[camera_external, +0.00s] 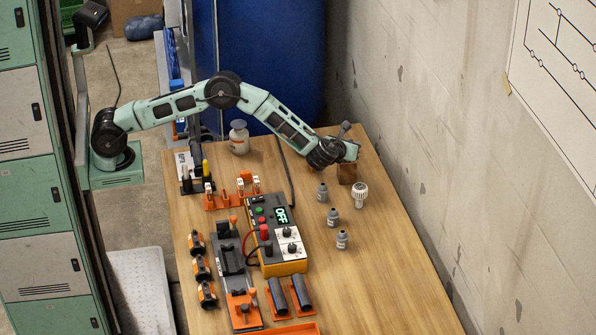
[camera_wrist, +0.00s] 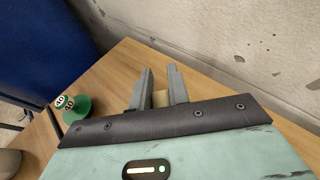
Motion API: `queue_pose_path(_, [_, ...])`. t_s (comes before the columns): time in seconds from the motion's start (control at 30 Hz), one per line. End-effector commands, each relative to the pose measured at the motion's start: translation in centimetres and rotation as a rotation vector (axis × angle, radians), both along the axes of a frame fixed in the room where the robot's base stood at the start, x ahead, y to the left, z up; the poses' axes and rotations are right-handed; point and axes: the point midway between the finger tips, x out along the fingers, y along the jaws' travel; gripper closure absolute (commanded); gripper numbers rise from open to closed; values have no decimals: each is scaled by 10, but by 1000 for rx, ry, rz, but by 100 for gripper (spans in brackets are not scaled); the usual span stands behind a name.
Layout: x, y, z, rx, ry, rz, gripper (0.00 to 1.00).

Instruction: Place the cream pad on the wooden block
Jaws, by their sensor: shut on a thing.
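My gripper (camera_external: 350,152) is at the far right part of the wooden table, just above the brown wooden block (camera_external: 347,173). In the wrist view, my gripper's two grey fingers (camera_wrist: 161,88) are close together around a small tan or cream piece, which looks like the cream pad (camera_wrist: 160,99). The pad is hidden by my gripper in the external view. I cannot tell whether it touches the block's top. The block is not clearly seen in the wrist view.
Several small grey bottles (camera_external: 333,217) and a white knobbed part (camera_external: 360,195) stand close in front of the block. A control box (camera_external: 277,233) shows OFF. The concrete wall (camera_external: 430,110) is close on the right. The table's front right is clear.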

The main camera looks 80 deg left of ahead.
Motion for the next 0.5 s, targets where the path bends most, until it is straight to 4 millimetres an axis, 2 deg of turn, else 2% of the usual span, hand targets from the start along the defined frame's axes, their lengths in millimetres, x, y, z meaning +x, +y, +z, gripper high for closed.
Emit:
queue_pose_path(0.4, [0, 0, -8, -1, -2, 0, 100])
queue_pose_path(0.43, [0, 0, -7, -1, -2, 0, 77])
queue_pose_path(0.5, [0, 0, -6, 0, -2, -1, 61])
